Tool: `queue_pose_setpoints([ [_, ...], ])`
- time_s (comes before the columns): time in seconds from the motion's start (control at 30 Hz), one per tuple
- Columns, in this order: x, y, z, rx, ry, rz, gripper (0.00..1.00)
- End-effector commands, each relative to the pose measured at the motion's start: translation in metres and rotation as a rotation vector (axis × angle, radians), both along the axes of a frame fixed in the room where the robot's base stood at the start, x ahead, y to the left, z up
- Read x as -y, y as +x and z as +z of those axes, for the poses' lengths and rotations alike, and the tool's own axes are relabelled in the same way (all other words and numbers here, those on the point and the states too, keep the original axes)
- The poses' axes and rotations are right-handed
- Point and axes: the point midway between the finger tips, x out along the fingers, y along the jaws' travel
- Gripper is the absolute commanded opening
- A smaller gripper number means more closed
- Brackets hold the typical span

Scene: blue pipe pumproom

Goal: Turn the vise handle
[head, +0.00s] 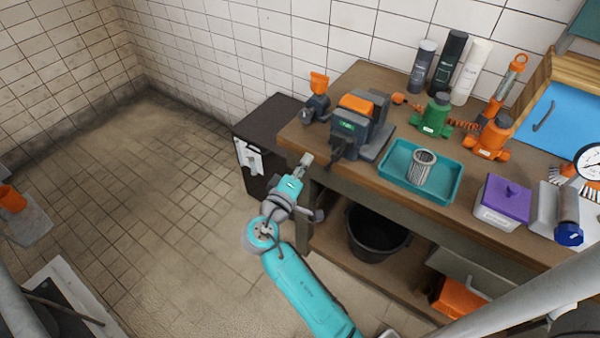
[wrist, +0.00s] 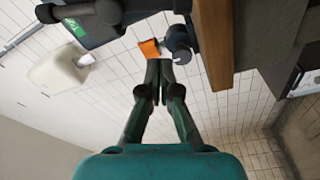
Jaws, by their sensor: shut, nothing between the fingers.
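The vise (head: 352,122) is a dark grey block with an orange top and a green label, mounted at the front left part of the workbench. A dark part sticks out at its front near the bench edge; I cannot tell its handle clearly from the body. My gripper (head: 306,160) is shut and empty, just off the bench's front edge, left of and below the vise, apart from it. In the wrist view the gripper (wrist: 158,68) points up past the bench edge, and the vise (wrist: 100,20) shows at upper left with its green label.
A small orange-topped device (head: 318,95) sits at the bench's left corner, left of the vise; in the wrist view it is just beyond my fingertips. A teal tray (head: 395,186) holds a metal filter. A black bucket (head: 372,240) stands under the bench.

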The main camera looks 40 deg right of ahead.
Motion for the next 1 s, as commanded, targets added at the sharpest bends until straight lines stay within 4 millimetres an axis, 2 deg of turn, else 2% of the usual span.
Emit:
queue_pose_setpoints([
  [0.2,0.038,0.018,0.002,0.001,0.000,-0.004,0.00],
  [0.3,0.037,0.002,-0.005,-0.003,0.000,-0.001,0.00],
  [0.5,0.039,-0.015,-0.010,-0.001,0.000,0.000,0.00],
  [1.0,0.040,-0.021,-0.012,-0.001,0.000,0.000,0.00],
])
